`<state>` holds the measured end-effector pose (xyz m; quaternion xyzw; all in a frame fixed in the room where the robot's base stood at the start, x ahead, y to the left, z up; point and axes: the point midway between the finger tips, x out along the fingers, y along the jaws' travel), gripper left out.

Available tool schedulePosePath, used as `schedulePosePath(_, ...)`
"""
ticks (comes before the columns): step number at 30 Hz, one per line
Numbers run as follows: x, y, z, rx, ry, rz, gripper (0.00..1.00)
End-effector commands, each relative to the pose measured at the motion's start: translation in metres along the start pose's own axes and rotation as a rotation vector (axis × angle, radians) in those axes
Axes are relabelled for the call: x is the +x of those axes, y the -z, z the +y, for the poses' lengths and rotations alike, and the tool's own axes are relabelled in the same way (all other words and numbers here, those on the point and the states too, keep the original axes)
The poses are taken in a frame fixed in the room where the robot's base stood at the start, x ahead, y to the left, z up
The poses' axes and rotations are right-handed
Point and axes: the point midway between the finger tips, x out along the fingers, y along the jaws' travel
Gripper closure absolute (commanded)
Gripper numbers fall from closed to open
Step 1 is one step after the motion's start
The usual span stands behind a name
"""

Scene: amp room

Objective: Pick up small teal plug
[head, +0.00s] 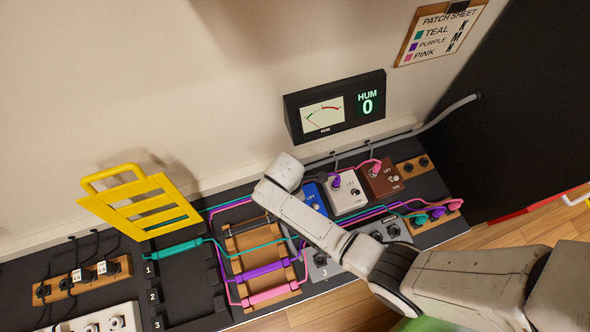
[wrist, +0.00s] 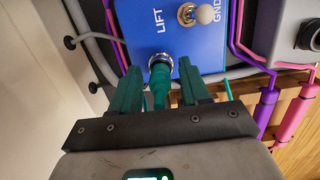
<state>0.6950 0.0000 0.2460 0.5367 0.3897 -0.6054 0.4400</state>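The small teal plug (wrist: 159,84) sits in the jack of the blue pedal (wrist: 218,48), near its LIFT label, in the wrist view. My gripper (wrist: 158,75) is open around the plug, with one dark teal finger on each side and narrow gaps between the fingers and the plug. The plug's lower end runs down behind the gripper's dark front bar. In the head view the blue pedal (head: 316,204) shows only in part. My arm's end covers the plug and the fingers there.
A toggle switch (wrist: 187,14) stands close by on the blue pedal. White (head: 346,190) and brown (head: 382,178) pedals with purple and pink plugs stand to the right. Teal, purple and pink cables cross the wooden rack (head: 229,243). A yellow slotted frame (head: 138,205) stands left.

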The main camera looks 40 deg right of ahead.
Motion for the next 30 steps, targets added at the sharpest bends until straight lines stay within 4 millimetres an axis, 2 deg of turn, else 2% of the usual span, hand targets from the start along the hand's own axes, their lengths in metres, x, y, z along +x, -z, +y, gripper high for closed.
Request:
schedulePosePath(2, 0.000, 0.000, 0.000, 0.000, 0.000, 0.000, 0.62)
schedulePosePath(14, 0.000, 0.000, 0.000, 0.000, 0.001, 0.000, 1.00)
schedulePosePath(24, -0.001, 0.000, 0.000, 0.000, 0.001, 0.000, 1.00)
schedulePosePath(30, -0.015, -0.002, 0.000, 0.000, 0.000, 0.000, 1.00)
